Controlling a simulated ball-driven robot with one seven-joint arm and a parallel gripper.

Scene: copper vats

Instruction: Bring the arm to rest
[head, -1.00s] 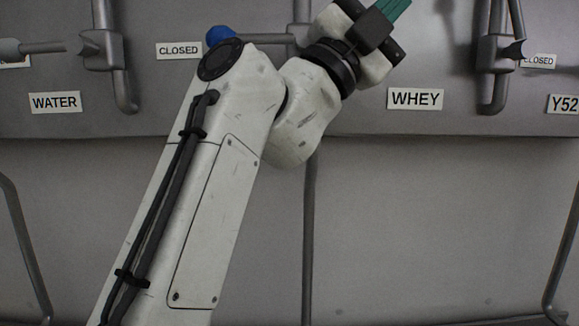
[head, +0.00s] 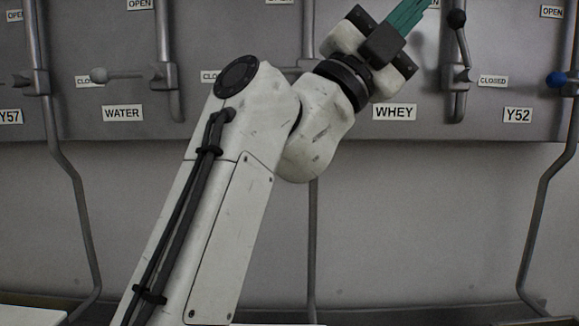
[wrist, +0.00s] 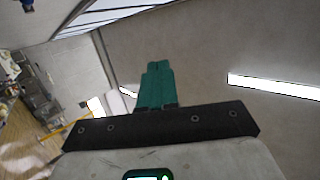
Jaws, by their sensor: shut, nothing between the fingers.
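My gripper (head: 408,14) has teal fingers and is at the upper right of my raised arm in the head view, its tips close to the top edge of the picture. In the wrist view the gripper (wrist: 155,68) shows with its fingers together and nothing between them. It points up toward a ceiling with light strips. In the head view it appears beside the valve with the black-knobbed lever above the WHEY label (head: 395,113); I cannot tell how far apart they are.
A grey panel carries valves labelled Y57, WATER (head: 123,113), WHEY and Y52 (head: 518,115). The WATER lever (head: 112,76) has a grey knob and lies level. Pipes run down the wall. A pale surface (head: 30,314) shows at lower left.

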